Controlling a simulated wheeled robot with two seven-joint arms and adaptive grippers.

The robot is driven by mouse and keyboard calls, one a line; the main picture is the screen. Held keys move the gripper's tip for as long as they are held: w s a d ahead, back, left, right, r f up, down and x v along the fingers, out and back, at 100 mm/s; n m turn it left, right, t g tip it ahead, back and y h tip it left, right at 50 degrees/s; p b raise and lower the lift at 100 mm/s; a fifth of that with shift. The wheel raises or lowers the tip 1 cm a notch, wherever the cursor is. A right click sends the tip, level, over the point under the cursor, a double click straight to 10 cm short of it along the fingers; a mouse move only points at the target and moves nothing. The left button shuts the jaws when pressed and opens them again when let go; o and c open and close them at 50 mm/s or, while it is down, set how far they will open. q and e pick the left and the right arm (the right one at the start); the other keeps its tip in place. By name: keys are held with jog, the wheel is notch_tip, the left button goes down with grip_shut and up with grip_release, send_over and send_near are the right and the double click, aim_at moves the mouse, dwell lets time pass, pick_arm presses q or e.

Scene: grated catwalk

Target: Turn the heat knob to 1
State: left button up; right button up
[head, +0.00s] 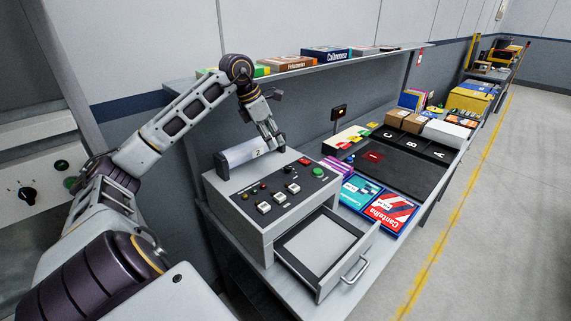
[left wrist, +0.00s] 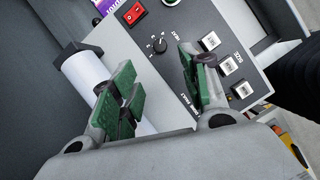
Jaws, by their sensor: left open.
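The heat knob (left wrist: 159,46) is a small black dial with a pale pointer line, on the dark sloped panel of a grey machine (head: 240,215). White tick marks surround it and the word HEAT is printed beside it. My left gripper (left wrist: 158,92) is open, with green-padded fingers, and the knob lies beyond the fingertips, roughly between them and apart from them. In the head view the left gripper (head: 276,146) hangs above the back of the panel. The dial numbers are too small to read. My right gripper is not in view.
A red rocker switch (left wrist: 133,13) sits beside the knob, and white square buttons (left wrist: 228,66) line the panel. A white roll (left wrist: 88,75) lies behind it. The machine's drawer (head: 325,255) stands open at the front. Boxes (head: 388,212) lie to the right.

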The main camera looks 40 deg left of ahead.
aim_at(287, 167)
pick_arm(q)
jog(key=p+x, duration=0.1)
jog(key=x, duration=0.9)
jog(key=shift+f+p, duration=0.15)
jog(key=shift+p, duration=0.2)
jog(key=shift+x, duration=0.9)
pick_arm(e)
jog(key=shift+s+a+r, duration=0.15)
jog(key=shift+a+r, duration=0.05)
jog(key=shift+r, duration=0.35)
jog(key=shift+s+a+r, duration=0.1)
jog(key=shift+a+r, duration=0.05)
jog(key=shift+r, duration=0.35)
pick_arm(q)
jog(key=c, duration=0.8)
grip_shut()
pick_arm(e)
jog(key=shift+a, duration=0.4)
